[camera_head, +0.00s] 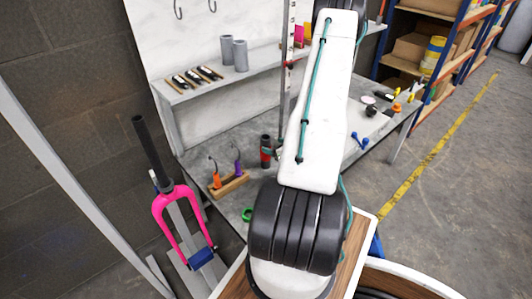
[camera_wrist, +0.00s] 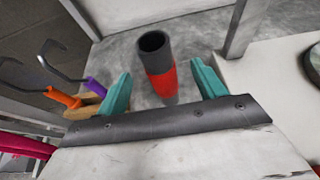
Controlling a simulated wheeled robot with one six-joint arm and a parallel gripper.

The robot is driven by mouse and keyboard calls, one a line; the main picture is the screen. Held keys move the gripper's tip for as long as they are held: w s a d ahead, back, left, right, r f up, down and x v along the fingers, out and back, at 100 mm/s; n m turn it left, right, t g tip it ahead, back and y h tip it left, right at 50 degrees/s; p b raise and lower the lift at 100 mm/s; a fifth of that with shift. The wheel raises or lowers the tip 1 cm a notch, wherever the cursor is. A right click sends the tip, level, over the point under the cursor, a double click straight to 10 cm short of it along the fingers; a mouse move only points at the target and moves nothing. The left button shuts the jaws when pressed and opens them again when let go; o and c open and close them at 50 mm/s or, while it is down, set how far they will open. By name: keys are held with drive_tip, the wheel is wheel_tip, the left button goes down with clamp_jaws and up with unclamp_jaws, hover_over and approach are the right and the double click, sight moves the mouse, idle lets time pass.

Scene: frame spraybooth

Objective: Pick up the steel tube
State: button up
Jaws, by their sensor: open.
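A hollow dark-grey tube with a red band (camera_wrist: 160,80) stands upright on the grey bench top. Its open upper end faces the wrist camera. It also shows in the head view (camera_head: 266,152), just left of my white arm. My gripper (camera_wrist: 161,70) is open, with one teal finger to the left of the tube and one to the right. Gaps show on both sides, and the fingers do not appear to touch it. In the head view my arm hides most of my gripper.
A wooden block (camera_head: 231,185) with orange- and purple-handled hooks stands left of the tube. Two grey cylinders (camera_head: 240,55) stand on the raised shelf (camera_head: 205,87). A pink fork (camera_head: 178,205) is at the left. An upright post (camera_wrist: 242,30) rises behind the tube at right.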

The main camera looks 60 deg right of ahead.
sight(270, 146)
drive_tip(key=x, duration=0.6)
drive_tip(key=shift+a+f, duration=0.1)
drive_tip(key=shift+f, duration=0.3)
drive_tip(key=c, duration=1.5)
drive_tip(key=shift+o, duration=0.2)
drive_tip(key=shift+r, duration=0.1)
